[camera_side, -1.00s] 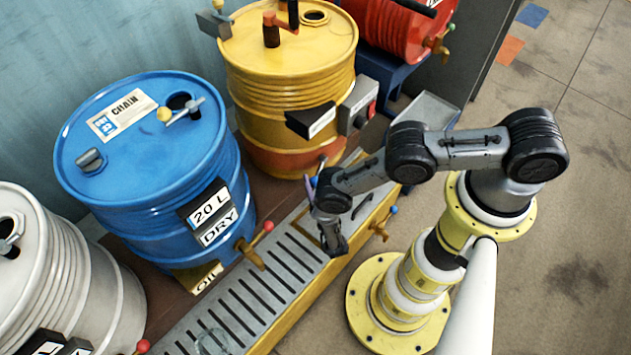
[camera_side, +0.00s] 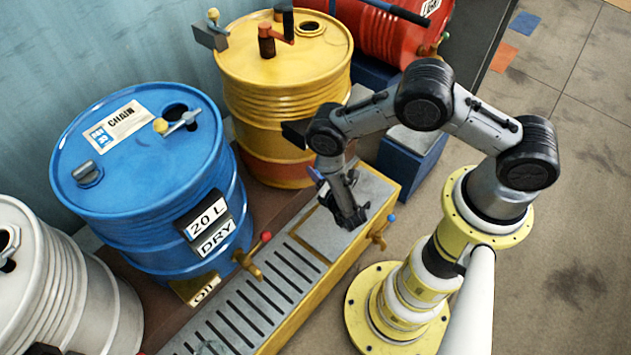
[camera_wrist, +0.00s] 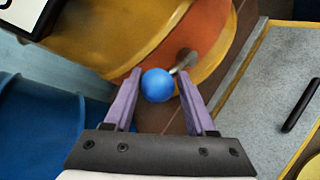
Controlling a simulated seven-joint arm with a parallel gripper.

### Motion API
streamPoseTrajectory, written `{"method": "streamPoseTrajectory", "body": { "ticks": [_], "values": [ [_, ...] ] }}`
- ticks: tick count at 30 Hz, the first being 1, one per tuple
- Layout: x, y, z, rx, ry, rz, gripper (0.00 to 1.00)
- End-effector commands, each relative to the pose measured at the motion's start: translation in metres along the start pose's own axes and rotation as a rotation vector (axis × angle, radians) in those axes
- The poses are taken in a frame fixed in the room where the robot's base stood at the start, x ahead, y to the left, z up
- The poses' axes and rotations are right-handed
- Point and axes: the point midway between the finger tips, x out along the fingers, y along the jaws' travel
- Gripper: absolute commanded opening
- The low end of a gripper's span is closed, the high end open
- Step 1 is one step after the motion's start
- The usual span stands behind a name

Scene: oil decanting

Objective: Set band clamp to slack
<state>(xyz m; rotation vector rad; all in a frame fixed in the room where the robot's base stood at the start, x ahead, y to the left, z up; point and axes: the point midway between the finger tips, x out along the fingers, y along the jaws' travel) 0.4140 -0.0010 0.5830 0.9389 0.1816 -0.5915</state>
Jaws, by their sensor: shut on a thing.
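In the wrist view, a blue ball knob (camera_wrist: 157,86) on a short metal stem (camera_wrist: 184,62) sits against the orange lower band (camera_wrist: 195,40) of the yellow drum. My gripper (camera_wrist: 159,78) has its two purple fingers on either side of this knob and is shut on it. In the side view, my gripper (camera_side: 317,177) is low beside the yellow drum (camera_side: 285,100), above the drip tray's far end; the knob is hidden there. I cannot tell for certain which part is the band clamp.
The blue drum (camera_side: 140,150) stands left, with a red-knobbed brass tap (camera_side: 250,262) over the slotted tray (camera_side: 240,305). Another brass tap (camera_side: 378,235) with a blue knob is on the tray's front side. The red drum (camera_side: 385,35) is behind. Floor right of my base is clear.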

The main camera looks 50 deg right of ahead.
Motion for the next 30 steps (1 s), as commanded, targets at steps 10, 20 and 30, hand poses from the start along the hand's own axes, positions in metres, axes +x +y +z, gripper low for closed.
{"method": "streamPoseTrajectory", "body": {
  "ticks": [10,20,30],
  "values": [
    [0.005,0.011,0.021,0.199,0.118,-0.003,0.0],
    [0.007,0.011,0.028,0.272,0.166,-0.009,0.0],
    [0.007,0.013,0.029,0.278,0.17,-0.007,0.0]
  ]
}}
